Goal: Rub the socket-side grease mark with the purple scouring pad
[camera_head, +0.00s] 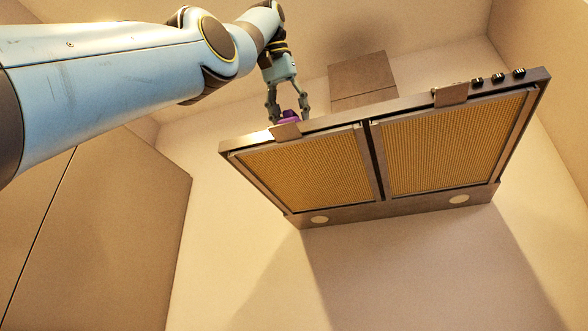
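The purple scouring pad (290,116) shows as a small piece between the fingertips of my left gripper (288,110), which has its fingers on both sides of it. The pad is at the hood's near upper rim, just above a brown patch (287,130); its lower part is hidden and I cannot tell if it touches the hood. A second brown patch (451,94) is on the same rim, further right, near the black knobs. I cannot tell which patch, if either, is the grease mark, and I see no socket. My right gripper is not in view.
The range hood (372,160) has two mesh filters and two round lights on its underside. Black knobs (498,77) sit on its right end. A brown duct box (362,78) rises behind it. A cabinet (110,230) stands at left. Space below the hood is clear.

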